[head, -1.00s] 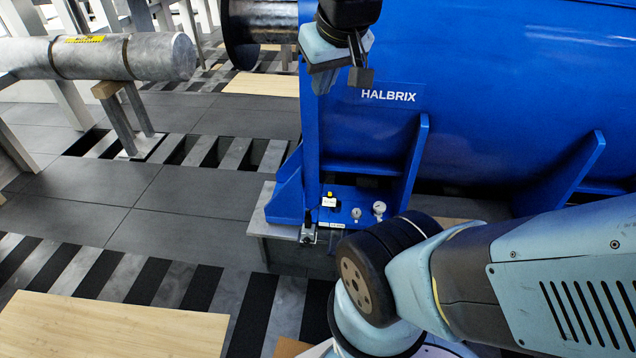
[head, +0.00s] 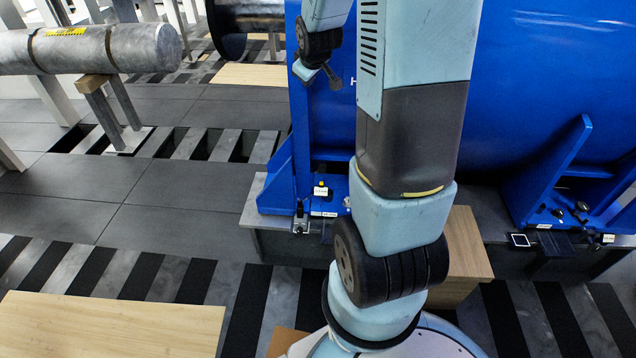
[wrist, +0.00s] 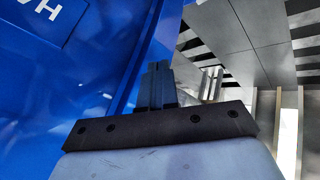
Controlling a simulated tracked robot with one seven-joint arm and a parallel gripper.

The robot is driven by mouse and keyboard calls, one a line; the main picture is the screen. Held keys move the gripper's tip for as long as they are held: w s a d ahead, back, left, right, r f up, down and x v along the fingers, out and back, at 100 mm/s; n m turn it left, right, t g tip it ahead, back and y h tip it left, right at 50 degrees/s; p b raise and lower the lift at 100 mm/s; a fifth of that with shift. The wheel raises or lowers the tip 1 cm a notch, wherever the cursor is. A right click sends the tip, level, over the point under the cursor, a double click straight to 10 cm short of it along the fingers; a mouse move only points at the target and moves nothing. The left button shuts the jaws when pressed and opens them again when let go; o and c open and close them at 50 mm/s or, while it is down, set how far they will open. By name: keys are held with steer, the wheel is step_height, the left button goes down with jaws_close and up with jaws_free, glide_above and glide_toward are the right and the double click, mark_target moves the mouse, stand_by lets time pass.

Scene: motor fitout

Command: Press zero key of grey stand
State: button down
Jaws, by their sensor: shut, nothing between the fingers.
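My gripper (head: 334,80) hangs high in front of the blue machine, left of my raised arm. In the wrist view its dark fingers (wrist: 158,72) are together with nothing between them, beside the blue shell. A small grey block with a black top (head: 301,219) sits at the front edge below the blue foot. At the right foot, a small dark unit with a white-framed face (head: 519,240) lies on the base. I cannot tell which of these is the grey stand, and no zero key can be made out. My gripper is well above and apart from both.
A wooden block (head: 462,250) stands behind my arm. A galvanised pipe (head: 100,48) rests at the left. Dark floor panels (head: 170,210) are clear.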

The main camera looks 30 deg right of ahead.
steer(key=w+d+f+n, duration=0.1)
steer(key=w+d+f, duration=0.2)
steer(key=f, duration=0.5)
steer(key=w+d+f+n, duration=0.2)
steer(key=w+d+f, duration=0.1)
steer(key=f, duration=0.5)
steer(key=n+t+y, duration=0.2)
steer(key=n+y, duration=0.1)
glide_above(322, 183)
step_height(322, 183, down, 19)
steer(key=shift+s+f, duration=0.1)
steer(key=shift+s, duration=0.05)
steer(key=shift+f, duration=4.4)
steer(key=shift+s+f, duration=0.1)
steer(key=shift+f, duration=0.65)
steer(key=shift+r, duration=0.85)
